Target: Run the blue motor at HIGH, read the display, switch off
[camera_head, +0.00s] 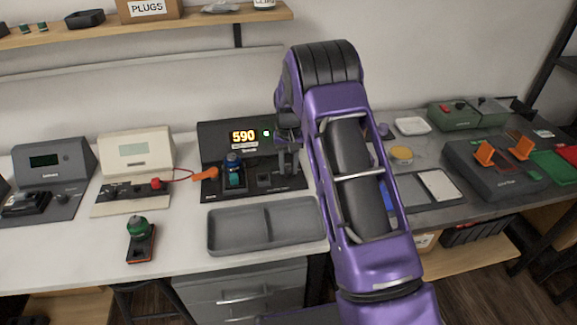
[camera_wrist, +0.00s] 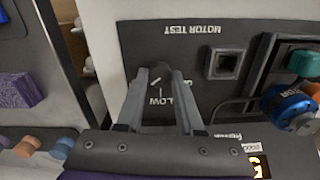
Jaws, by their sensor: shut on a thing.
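The motor test station (camera_head: 220,140) stands at the back middle of the white bench. Its lit display (camera_head: 243,136) reads 590 in orange, with a green light (camera_head: 266,133) beside it. The blue motor (camera_head: 233,162) sits upright in the station's cradle; it also shows at the right of the wrist view (camera_wrist: 290,105). My gripper (camera_head: 287,160) is at the right of the station panel, fingers down. In the wrist view my gripper (camera_wrist: 164,80) is shut on the knob, next to a partly hidden LOW label (camera_wrist: 170,101). The knob's pointer is not clear.
Two other stations (camera_head: 60,158) (camera_head: 134,146) stand to the left. A green motor (camera_head: 138,229) on a dark stand is at the front left. An empty grey tray (camera_head: 262,235) lies before the test station. The right bench holds a dark device (camera_head: 497,175) with orange parts.

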